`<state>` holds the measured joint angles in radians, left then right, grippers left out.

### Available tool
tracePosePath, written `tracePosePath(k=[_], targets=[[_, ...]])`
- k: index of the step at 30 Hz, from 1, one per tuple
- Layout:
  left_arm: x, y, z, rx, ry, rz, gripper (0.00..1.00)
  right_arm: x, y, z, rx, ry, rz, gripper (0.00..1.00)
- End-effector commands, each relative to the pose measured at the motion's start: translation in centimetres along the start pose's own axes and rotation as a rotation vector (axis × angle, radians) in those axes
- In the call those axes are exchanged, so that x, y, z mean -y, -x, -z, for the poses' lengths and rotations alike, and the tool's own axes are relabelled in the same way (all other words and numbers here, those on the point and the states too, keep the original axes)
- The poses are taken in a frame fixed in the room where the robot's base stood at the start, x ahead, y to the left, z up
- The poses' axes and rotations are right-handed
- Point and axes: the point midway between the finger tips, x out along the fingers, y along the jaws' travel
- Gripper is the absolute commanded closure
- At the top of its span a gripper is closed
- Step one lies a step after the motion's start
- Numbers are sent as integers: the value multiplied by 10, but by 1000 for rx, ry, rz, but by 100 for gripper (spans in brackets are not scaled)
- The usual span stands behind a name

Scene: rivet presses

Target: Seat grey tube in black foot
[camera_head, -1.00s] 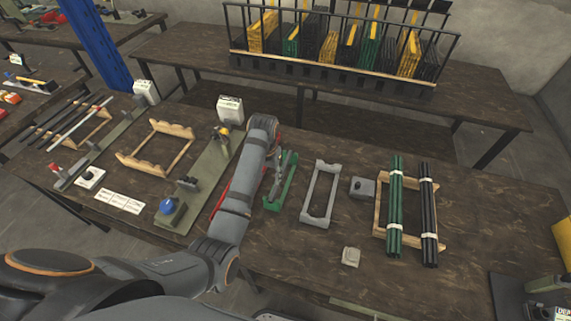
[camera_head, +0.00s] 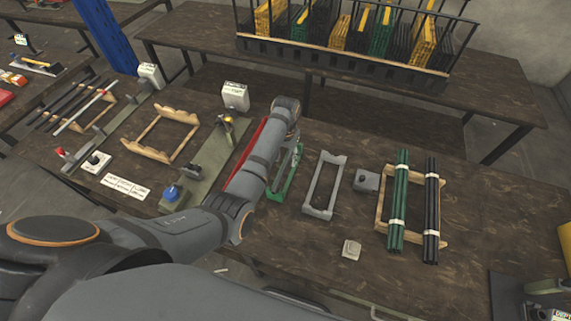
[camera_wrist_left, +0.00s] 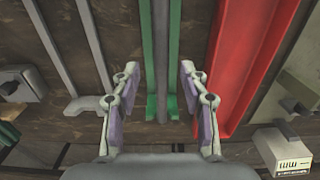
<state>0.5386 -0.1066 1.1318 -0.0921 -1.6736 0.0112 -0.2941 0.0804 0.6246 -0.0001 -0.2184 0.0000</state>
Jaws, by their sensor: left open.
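My left gripper (camera_head: 287,165) is over the green cradle (camera_head: 276,197), its fingers partly hidden by my arm. In the left wrist view the jaws (camera_wrist_left: 158,78) are open, one on each side of the green cradle (camera_wrist_left: 146,60). A long grey bar (camera_wrist_left: 161,50), possibly a grey tube, runs between the cradle's rails and between the fingers; I cannot tell whether they touch it. One light grey tube (camera_head: 80,112) lies among black tubes on the left rack. I cannot make out a black foot for certain. My right gripper is not in view.
A grey cradle (camera_head: 311,190) and a grey block (camera_head: 366,180) stand right of the green cradle. Beyond them a wooden rack (camera_head: 383,205) holds green and black tubes. A red channel (camera_wrist_left: 245,60) lies close beside the green cradle. The right front tabletop is mostly clear.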

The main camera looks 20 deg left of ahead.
Motion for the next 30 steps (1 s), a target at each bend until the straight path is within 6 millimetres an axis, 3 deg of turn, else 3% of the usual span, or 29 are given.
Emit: tracePosePath(k=[6,13,22,30], targets=[[1,-27,1,0,0,0,56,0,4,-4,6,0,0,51],[1,-29,1,-1,0,0,57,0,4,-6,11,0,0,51],[1,-29,1,-1,0,0,98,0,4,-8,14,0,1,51],[1,-29,1,-1,0,0,100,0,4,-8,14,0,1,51]])
